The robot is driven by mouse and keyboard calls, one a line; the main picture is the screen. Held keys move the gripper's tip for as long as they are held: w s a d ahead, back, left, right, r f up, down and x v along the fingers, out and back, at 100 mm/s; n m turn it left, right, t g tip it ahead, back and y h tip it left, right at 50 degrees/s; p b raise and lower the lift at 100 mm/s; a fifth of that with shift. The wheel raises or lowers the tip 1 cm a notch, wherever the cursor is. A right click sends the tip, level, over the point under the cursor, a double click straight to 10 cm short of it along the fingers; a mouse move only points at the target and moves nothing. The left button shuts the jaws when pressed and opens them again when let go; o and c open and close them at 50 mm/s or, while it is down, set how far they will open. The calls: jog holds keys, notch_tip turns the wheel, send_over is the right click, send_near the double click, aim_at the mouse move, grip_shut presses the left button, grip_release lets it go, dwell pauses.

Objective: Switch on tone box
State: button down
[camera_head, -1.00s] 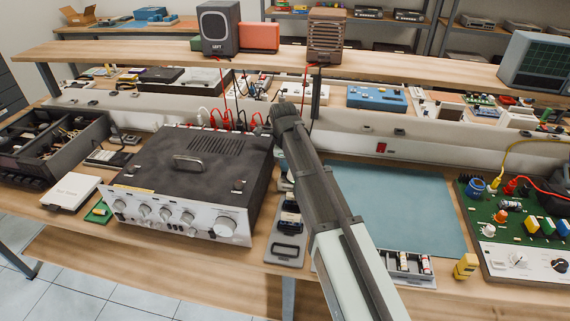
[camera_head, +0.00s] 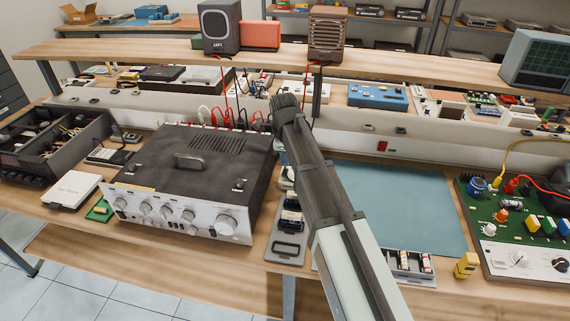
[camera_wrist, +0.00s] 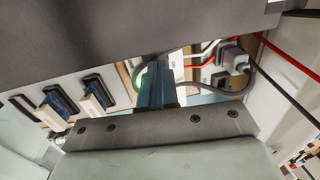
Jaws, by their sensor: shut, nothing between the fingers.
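A small white box (camera_head: 72,190) with faint lettering lies left of the amplifier; it may be the tone box, but the label is too small to read surely. My gripper (camera_head: 284,104) is at the amplifier's back right corner, beside the cables; its fingertips are hard to make out there. In the wrist view my gripper (camera_wrist: 155,88) shows dark fingers, closed together and empty. A green glow shows beside them. Left of them are light pieces with dark blue parts (camera_wrist: 97,96). Whether the fingers touch anything cannot be told.
The dark amplifier (camera_head: 190,165) with silver front knobs stands close left of my arm. A grey plug (camera_wrist: 235,62) with a cable is right of the fingers. A blue-green mat (camera_head: 395,205) is clear at right. A green circuit board (camera_head: 510,225) stands beyond it.

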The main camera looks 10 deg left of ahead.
aim_at(287, 169)
notch_tip(287, 169, up, 12)
jog(key=w, duration=0.1)
jog(key=shift+w+f, duration=0.2)
jog(key=shift+f, duration=0.05)
jog(key=shift+d, duration=0.1)
